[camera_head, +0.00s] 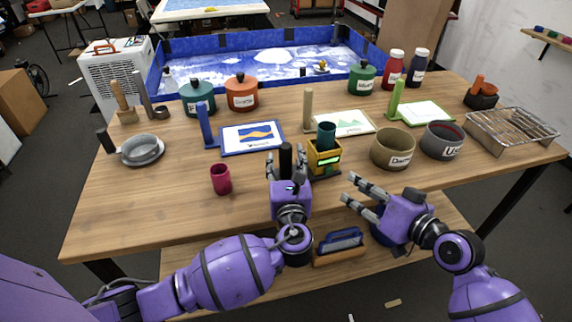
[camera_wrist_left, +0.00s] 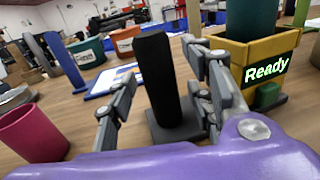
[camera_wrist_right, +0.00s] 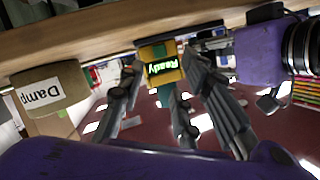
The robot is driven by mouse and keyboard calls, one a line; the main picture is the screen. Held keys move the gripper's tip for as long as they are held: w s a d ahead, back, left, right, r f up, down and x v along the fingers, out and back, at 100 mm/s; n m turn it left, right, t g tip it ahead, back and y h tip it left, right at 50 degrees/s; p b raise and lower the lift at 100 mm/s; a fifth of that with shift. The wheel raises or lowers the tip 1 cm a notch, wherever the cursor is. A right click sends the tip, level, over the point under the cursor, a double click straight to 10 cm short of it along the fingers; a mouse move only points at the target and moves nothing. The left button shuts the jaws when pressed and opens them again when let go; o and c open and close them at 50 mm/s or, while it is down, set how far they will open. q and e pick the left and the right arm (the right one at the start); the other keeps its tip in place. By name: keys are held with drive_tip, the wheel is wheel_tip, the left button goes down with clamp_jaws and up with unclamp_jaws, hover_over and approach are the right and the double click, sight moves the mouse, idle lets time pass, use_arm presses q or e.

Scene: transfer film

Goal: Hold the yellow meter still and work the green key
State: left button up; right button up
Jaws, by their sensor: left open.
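The yellow meter (camera_head: 317,171) stands upright on the table with a teal cylinder (camera_head: 326,133) in its top. Its display reads "Ready" in the left wrist view (camera_wrist_left: 268,67). The green key (camera_wrist_left: 268,95) is a small block low on the meter's front. My left gripper (camera_head: 285,160) is open, its fingers on either side of a black upright post (camera_wrist_left: 157,75) with a dark base, just left of the meter. My right gripper (camera_head: 349,189) is open and empty, in front and to the right of the meter, pointing toward it. The right wrist view shows the meter (camera_wrist_right: 172,77) beyond its fingers.
A magenta cup (camera_head: 221,179) stands left of my left gripper. A round tan container (camera_head: 392,149) and a grey one (camera_head: 441,141) stand right of the meter. Framed pictures on stands (camera_head: 252,136) are behind. A wire rack (camera_head: 512,131) is at far right.

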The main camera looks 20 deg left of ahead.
use_arm(q)
clamp_jaws()
use_arm(e)
clamp_jaws()
idle(1.3)
